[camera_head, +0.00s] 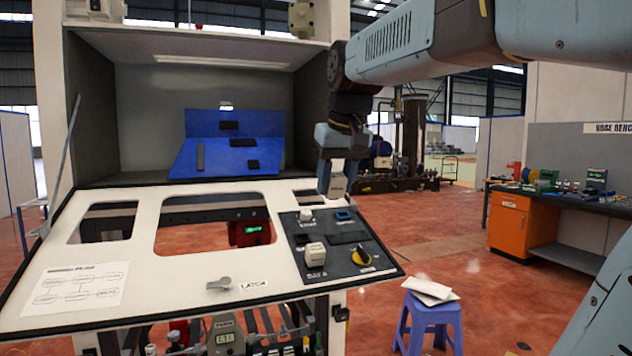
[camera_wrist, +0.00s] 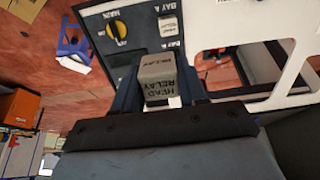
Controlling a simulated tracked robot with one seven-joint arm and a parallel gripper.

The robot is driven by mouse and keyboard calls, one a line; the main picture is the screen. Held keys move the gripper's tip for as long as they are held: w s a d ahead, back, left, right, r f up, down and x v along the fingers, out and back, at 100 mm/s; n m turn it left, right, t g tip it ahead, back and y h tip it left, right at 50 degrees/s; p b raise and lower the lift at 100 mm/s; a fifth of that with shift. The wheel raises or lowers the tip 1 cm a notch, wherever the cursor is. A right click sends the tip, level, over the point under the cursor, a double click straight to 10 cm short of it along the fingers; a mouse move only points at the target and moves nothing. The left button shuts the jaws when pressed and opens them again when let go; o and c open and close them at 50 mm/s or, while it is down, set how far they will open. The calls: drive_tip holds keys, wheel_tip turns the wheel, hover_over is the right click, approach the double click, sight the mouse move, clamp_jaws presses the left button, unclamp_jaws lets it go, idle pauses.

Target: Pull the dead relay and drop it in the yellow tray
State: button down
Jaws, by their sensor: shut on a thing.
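My gripper (camera_head: 337,180) hangs just above the back right of the sloped panel. In the wrist view my gripper (camera_wrist: 160,92) is shut on a grey relay block (camera_wrist: 158,80), its label reading like "HEAD RELAY". The relay (camera_head: 338,184) also shows between the fingers in the head view. On the dark plate (camera_head: 312,237) below are a white block (camera_head: 315,255), a smaller white block (camera_head: 306,215), a blue socket piece (camera_head: 343,215) and a black-and-yellow knob (camera_head: 362,254). Whether the held relay touches the plate is hard to tell. I cannot make out a yellow tray.
The white panel (camera_head: 190,282) has large cut-outs and a latch handle (camera_head: 219,284). A blue sloped holder (camera_head: 222,160) stands in the grey cabinet behind. A purple stool (camera_head: 430,318) with papers stands right of the panel. An orange-fronted bench (camera_head: 517,225) is farther right.

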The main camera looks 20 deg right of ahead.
sight(337, 174)
drive_tip(key=shift+v, duration=3.4)
drive_tip(key=shift+d, duration=0.1)
